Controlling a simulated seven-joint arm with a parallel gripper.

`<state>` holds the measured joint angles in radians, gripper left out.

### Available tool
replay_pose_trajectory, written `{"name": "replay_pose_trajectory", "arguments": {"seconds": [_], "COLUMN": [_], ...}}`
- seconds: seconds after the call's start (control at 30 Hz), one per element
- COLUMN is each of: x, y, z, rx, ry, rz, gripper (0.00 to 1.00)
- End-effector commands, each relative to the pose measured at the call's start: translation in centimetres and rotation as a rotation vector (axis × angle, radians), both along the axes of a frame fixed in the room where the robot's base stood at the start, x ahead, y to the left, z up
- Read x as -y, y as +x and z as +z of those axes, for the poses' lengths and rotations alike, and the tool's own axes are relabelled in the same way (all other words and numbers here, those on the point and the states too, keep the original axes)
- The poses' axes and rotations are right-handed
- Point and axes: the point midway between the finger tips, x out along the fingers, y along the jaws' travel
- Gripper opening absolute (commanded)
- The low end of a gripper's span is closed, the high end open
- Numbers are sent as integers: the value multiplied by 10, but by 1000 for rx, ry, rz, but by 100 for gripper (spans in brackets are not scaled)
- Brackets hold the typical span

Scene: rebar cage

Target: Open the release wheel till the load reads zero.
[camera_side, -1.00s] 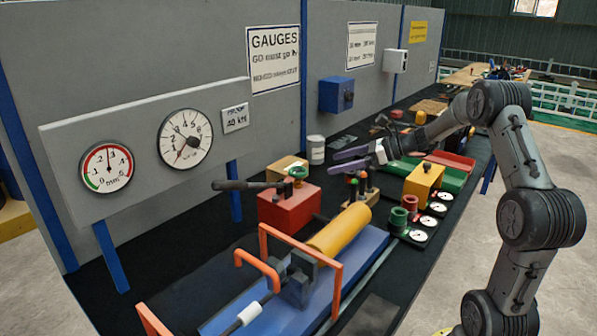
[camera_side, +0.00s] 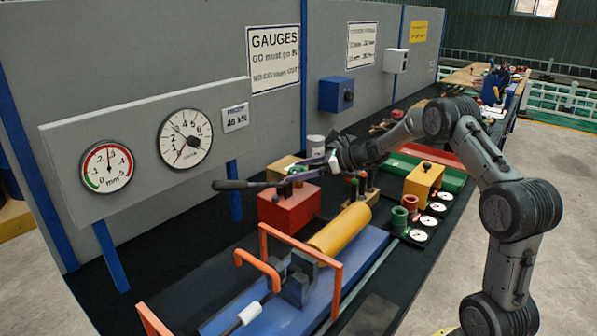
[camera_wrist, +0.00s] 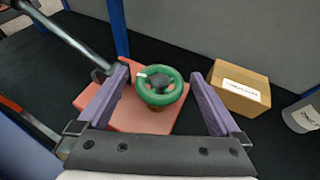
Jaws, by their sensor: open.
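The release wheel is a green ring with a dark hub and one white mark (camera_wrist: 159,87), on top of a red pump block (camera_side: 289,210). My gripper (camera_side: 291,173) is open, with its purple fingers reaching over the block. In the wrist view the wheel sits between the two fingers (camera_wrist: 158,72), with a gap on each side. In the side view the fingers mostly hide the wheel. The load gauge (camera_side: 184,138) is the larger white dial on the grey board; its needle is well away from zero, but the exact value is too small to read.
A long dark pump handle (camera_side: 240,185) sticks out left of the block. A yellow cylinder (camera_side: 339,228) lies in front on a blue bed. A smaller mm dial (camera_side: 107,167) hangs left.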

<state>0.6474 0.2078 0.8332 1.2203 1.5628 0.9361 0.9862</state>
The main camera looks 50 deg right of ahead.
Motion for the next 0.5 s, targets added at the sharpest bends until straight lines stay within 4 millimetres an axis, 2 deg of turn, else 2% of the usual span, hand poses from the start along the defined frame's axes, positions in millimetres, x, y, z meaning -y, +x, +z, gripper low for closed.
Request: {"name": "replay_pose_trajectory", "arguments": {"seconds": [0.33,0.37,0.5], "x": [-2,-2,-2], "y": [4,4,4], "z": [-2,-2,-2], "rx": [0,0,0], "ry": [1,1,1], "rz": [0,0,0], "gripper": [100,98,73]}}
